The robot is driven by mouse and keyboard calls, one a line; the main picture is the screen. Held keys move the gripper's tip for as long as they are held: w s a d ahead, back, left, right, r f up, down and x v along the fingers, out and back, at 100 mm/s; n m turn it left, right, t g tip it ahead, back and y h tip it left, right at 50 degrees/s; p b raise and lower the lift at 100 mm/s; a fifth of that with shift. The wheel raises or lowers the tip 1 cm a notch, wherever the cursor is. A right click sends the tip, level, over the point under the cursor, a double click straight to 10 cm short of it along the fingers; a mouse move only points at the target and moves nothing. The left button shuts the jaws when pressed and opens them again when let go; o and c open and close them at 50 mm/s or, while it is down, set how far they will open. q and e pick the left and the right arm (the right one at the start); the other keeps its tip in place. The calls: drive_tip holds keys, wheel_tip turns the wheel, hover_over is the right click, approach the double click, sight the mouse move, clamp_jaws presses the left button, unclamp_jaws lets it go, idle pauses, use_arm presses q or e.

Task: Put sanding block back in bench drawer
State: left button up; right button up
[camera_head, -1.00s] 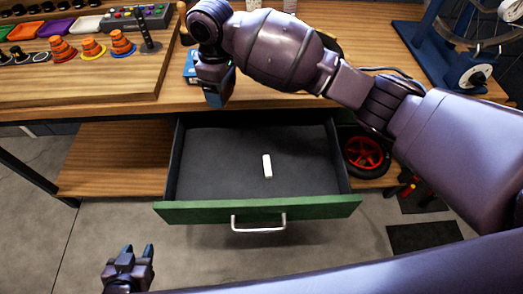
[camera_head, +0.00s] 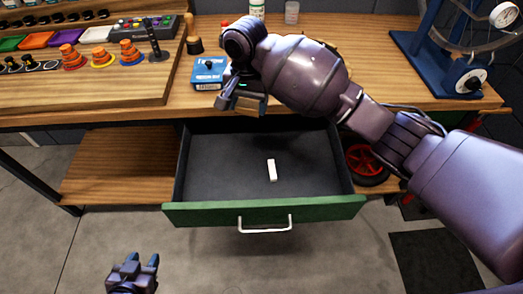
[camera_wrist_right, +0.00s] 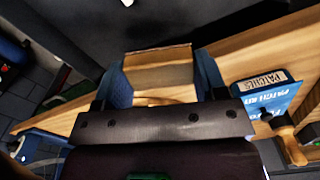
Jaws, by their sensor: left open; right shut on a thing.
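The sanding block is a tan wood-coloured block (camera_wrist_right: 160,70), held between the fingers of my right gripper (camera_head: 243,102). In the head view only a thin brownish part of the block shows by the fingers. This gripper is over the bench's front edge, at the back of the open drawer. The bench drawer (camera_head: 220,213) has a green front, a silver handle and a dark grey floor. It is pulled out and holds a small white bar (camera_head: 272,170). My left gripper (camera_head: 140,268) is open and empty, low at the left, in front of the drawer.
A blue patch kit box (camera_head: 207,73) lies on the bench behind my right gripper; it also shows in the wrist view (camera_wrist_right: 270,98). A wooden-handled tool (camera_head: 194,43) stands nearby. A red-hubbed wheel (camera_head: 366,163) is right of the drawer. Most of the drawer floor is clear.

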drive_tip(key=shift+m, duration=0.5)
drive_tip(key=b, duration=0.4)
hover_over(251, 159)
wheel_tip(251, 159, down, 13)
drive_tip(key=shift+d+f, duration=0.1)
drive_tip(key=shift+f, duration=0.65)
wheel_tip(251, 159, down, 6)
drive_tip(key=shift+r+b, duration=0.2)
drive_tip(key=shift+b, duration=0.9)
drive_tip(key=shift+r, duration=0.15)
use_arm(q)
drive_tip(key=shift+g, duration=0.3)
wheel_tip(251, 159, down, 5)
drive_tip(key=shift+w+r, duration=0.1)
